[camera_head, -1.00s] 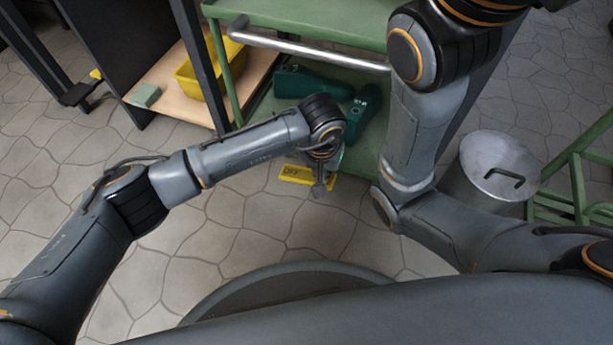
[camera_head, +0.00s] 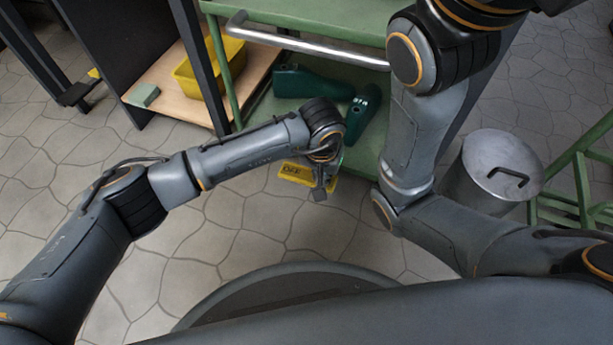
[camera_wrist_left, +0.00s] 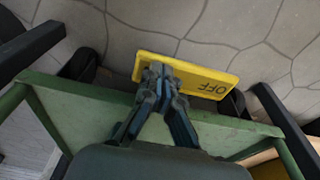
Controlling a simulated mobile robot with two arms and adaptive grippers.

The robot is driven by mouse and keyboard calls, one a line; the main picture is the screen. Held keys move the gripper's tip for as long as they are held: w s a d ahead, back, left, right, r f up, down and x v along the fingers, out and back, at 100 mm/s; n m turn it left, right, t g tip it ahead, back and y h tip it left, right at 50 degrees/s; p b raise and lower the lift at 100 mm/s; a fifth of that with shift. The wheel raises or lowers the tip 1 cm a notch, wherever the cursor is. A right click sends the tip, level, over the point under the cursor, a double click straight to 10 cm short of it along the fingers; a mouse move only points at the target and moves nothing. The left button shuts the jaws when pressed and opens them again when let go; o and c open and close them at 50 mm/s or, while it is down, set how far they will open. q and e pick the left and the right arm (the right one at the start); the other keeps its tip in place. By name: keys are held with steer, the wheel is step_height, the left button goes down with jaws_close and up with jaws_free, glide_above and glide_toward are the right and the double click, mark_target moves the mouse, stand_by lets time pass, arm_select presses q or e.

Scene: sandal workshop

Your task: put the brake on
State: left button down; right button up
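The brake is a flat yellow pedal (camera_head: 295,172) marked OFF, low at the near edge of the green trolley (camera_head: 259,109). In the left wrist view the pedal (camera_wrist_left: 210,80) sticks out past the green trolley edge (camera_wrist_left: 85,98), over the floor. My left gripper (camera_head: 320,191) is at the pedal in the head view and covers part of it. In the left wrist view its fingers (camera_wrist_left: 160,74) are together, with their tips over the pedal's left part. I cannot tell whether they touch it. My right arm is folded upward and its gripper is out of view.
The trolley has a metal handle bar (camera_head: 300,44) and dark green foot forms (camera_head: 312,84) on its lower shelf. A lidded metal bin (camera_head: 490,178) stands at the right. A yellow crate (camera_head: 205,70) sits on a wooden shelf at the left. The tiled floor in front is clear.

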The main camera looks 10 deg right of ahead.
arm_select(q)
steer(key=shift+f, duration=0.2)
steer(key=shift+r+p, duration=2.05)
steer(key=shift+r, duration=1.55)
